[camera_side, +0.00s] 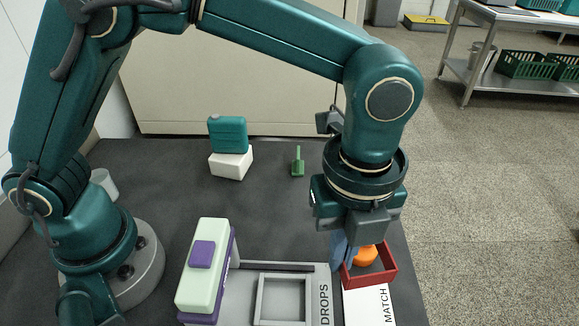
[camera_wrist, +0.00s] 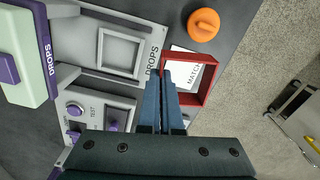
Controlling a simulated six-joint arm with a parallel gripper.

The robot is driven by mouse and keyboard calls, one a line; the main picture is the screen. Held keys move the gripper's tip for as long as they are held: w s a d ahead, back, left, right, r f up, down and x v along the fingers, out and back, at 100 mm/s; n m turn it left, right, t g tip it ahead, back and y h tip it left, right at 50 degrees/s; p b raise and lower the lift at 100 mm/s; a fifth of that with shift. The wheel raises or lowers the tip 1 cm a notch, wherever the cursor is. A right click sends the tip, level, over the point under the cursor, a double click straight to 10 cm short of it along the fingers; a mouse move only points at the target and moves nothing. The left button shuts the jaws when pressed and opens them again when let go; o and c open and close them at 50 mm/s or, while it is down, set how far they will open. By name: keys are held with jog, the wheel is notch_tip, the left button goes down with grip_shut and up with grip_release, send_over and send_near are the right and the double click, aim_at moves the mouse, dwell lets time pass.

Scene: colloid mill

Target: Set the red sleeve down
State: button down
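The red sleeve (camera_side: 372,281) is a square open frame. In the wrist view the sleeve (camera_wrist: 209,86) shows over the white MATCH card (camera_wrist: 181,66), part of which is seen through it. My gripper (camera_wrist: 164,84) has its two blue fingers close together at the sleeve's left wall, shut on it. In the side view the gripper (camera_side: 344,256) points down at the sleeve's left side. The MATCH card (camera_side: 368,308) lies at the table's right edge, below the sleeve in the picture. I cannot tell how far the sleeve is above the surface.
An orange knob-like piece (camera_wrist: 203,25) is beside the sleeve, past its far wall. The grey DROPS tray (camera_wrist: 148,48) with a square recess lies left of it. A pale green and purple box (camera_side: 203,267) stands further left. A teal block on white (camera_side: 230,165) stands behind.

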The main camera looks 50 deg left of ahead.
jog(key=w+a+r, duration=0.3)
jog(key=a+r, duration=0.2)
jog(key=r, duration=0.3)
jog(key=w+a+n, duration=0.4)
jog(key=a, duration=0.8)
jog(key=n, duration=1.2)
send_over(169, 169)
notch_tip(169, 169, down, 11)
jog(key=shift+f, duration=2.4)
